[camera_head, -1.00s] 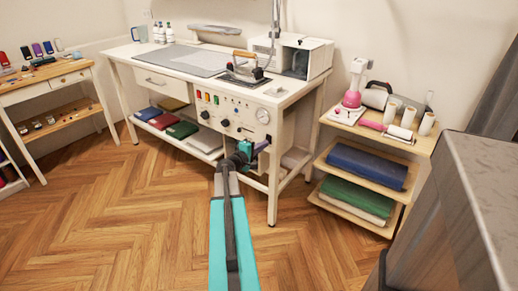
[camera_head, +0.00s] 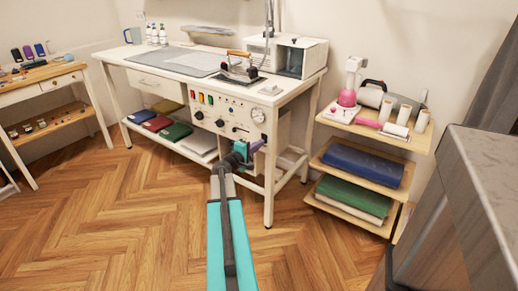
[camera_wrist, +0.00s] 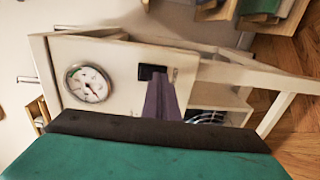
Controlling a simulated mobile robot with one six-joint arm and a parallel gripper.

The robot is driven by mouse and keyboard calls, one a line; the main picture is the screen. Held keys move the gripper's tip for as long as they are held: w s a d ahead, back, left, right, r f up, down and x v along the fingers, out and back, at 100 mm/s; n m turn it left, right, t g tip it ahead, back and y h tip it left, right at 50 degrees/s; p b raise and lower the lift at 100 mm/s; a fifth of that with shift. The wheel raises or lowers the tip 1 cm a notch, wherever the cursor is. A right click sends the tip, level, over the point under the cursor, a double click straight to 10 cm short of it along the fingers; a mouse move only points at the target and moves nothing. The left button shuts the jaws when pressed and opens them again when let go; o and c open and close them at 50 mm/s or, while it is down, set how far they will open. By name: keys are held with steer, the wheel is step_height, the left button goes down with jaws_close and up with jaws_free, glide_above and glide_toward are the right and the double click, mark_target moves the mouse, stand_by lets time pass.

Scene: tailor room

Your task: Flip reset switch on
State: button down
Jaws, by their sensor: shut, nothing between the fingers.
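A black switch (camera_wrist: 152,72) is set in the cream control panel (camera_wrist: 122,62) of the ironing table, to the right of a round gauge (camera_wrist: 88,83) in the wrist view. I take it to be the reset switch; its on or off position is too small to tell. My gripper (camera_wrist: 157,84) has its purple fingers shut and empty, with the tips just below the switch in that view. I cannot tell whether they touch it. In the head view my gripper (camera_head: 262,143) is at the panel's lower right, below the gauge (camera_head: 258,115).
An iron (camera_head: 240,68) stands on the tabletop above. A wooden shelf cart (camera_head: 365,128) stands to the right. A grey block-like surface (camera_head: 470,190) fills the near right. The floor in front is clear.

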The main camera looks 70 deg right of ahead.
steer(key=shift+s, duration=0.2)
steer(key=f+b+v, duration=0.2)
steer(key=v, duration=1.1)
steer(key=shift+w+a+f, duration=0.25)
steer(key=shift+w+a, duration=0.1)
steer(key=shift+a, duration=0.05)
steer(key=shift+w, duration=0.1)
